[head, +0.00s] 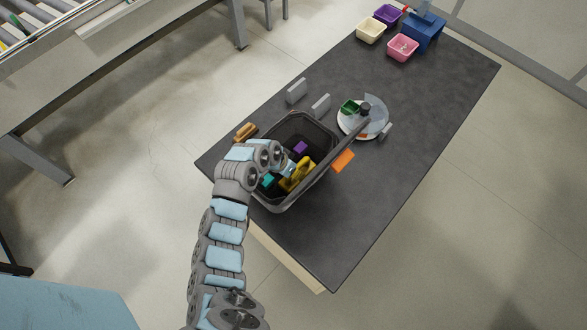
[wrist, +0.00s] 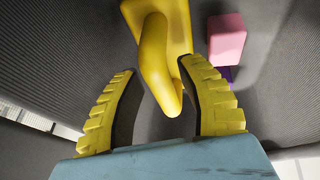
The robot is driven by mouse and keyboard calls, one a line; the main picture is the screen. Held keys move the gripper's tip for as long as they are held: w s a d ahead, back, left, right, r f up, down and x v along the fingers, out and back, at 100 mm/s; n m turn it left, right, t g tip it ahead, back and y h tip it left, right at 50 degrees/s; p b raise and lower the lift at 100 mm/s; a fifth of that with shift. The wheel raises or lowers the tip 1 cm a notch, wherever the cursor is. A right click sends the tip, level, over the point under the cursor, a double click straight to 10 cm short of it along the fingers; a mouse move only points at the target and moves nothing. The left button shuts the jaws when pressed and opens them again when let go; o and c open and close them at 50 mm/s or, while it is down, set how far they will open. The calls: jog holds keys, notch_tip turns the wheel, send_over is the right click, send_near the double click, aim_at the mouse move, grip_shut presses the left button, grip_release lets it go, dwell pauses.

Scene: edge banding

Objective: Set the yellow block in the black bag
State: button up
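The black bag (head: 320,137) is an open-topped dark container near the table's left edge. My gripper (wrist: 163,100) is down inside it, open, its yellow ridged fingers apart. In the wrist view a yellow block-like piece (wrist: 178,14) lies at the top, on the dark inner surface. A yellow curved piece (wrist: 155,65) reaches from it down between my fingers, close to the right one; I cannot tell whether the two are one object. In the head view my arm hides part of the bag, and yellow shapes there blend with my fingers.
The bag also holds a pink block (wrist: 227,38), a purple block (head: 300,148) and a teal block (head: 268,180). An orange piece (head: 343,161) and a plate (head: 377,122) lie right of it. Small bins, including a pink one (head: 403,47), stand at the back. The table's front right is clear.

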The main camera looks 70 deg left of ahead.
jog(key=b+v, duration=0.1)
jog(key=v, duration=1.1)
jog(key=shift+r, duration=0.2)
dwell(0.5)
